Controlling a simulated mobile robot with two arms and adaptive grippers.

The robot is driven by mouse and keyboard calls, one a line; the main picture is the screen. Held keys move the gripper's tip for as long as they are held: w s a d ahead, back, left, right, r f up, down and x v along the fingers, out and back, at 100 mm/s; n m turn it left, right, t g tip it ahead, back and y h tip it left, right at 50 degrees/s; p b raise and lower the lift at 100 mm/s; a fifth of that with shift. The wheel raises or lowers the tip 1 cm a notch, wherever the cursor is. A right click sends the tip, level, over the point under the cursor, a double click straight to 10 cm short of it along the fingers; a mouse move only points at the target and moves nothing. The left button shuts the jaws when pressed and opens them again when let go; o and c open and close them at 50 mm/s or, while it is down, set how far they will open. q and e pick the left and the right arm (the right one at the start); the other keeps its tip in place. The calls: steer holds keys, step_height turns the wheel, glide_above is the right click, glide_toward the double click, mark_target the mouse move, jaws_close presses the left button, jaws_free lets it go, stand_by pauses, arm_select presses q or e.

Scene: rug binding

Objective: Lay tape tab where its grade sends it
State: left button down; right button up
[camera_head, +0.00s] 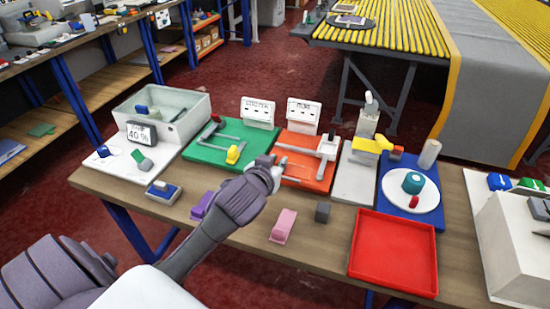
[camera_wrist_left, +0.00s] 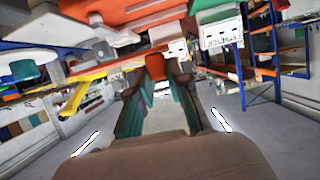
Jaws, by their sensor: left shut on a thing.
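My left gripper (camera_head: 277,168) is over the orange mat (camera_head: 318,182) at the middle of the table. In the left wrist view its fingers (camera_wrist_left: 158,88) are closed around a small red-orange piece (camera_wrist_left: 155,67), seen between the tips. I cannot tell for sure that this piece is the tape tab; the head view hides it behind the gripper. The orange mat carries a grey and white fixture (camera_head: 327,147). A green mat (camera_head: 208,158) with a similar fixture and a yellow block (camera_head: 234,154) lies to its left. Small white sign cards (camera_head: 258,112) (camera_head: 303,115) stand behind the mats. My right gripper is not in view.
A red tray (camera_head: 394,288) sits at the front right. A blue mat (camera_head: 432,218) with a white disc and teal spool (camera_head: 412,182) is behind it. A display reading 40 % (camera_head: 141,133) stands left.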

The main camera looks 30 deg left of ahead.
arm_select(q)
steer(key=s+d+r+m+h, duration=0.2)
steer(key=s+d, duration=0.4)
steer(key=d, duration=0.5)
steer(key=shift+s+d+m+t+h, duration=0.15)
steer(key=shift+s+m+t+h, duration=0.15)
steer(key=shift+s+h, duration=0.15)
steer(key=shift+w, duration=0.1)
